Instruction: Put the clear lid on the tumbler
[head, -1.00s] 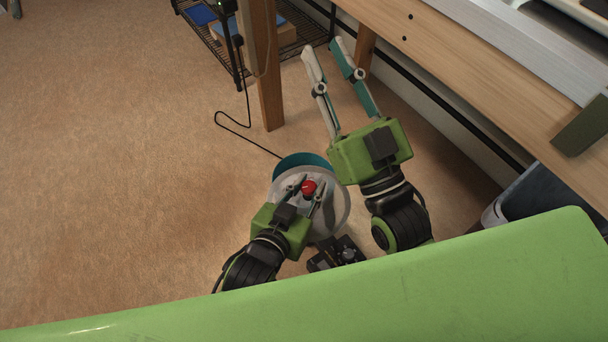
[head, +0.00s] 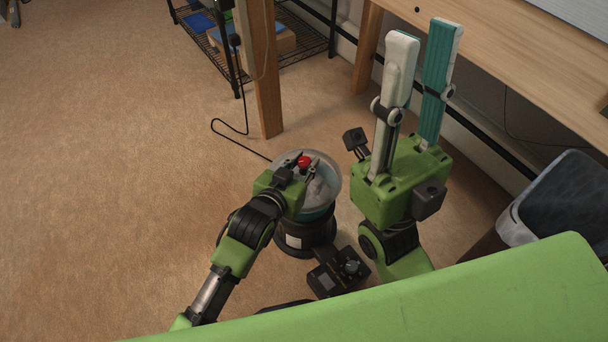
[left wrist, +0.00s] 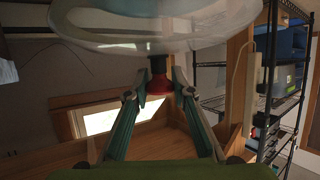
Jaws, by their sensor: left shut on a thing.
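The clear lid (head: 332,175) is a round see-through disc with a red knob (head: 304,160). My left gripper (head: 303,164) is shut on that knob. In the left wrist view, the fingers close on the red knob (left wrist: 158,86), with the lid (left wrist: 105,35) beyond it. The tumbler (head: 312,236), with a teal bowl and a dark base, stands on the floor beneath the lid. The lid hides most of the bowl; I cannot tell whether they touch. My right gripper (head: 424,36) is open and empty, to the right of the tumbler.
A black control box (head: 338,274) sits just in front of the tumbler. A wooden post (head: 266,85), a wire shelf (head: 312,46) and a wooden bench (head: 515,75) stand behind. A grey bin (head: 565,195) is at right. The floor at left is clear.

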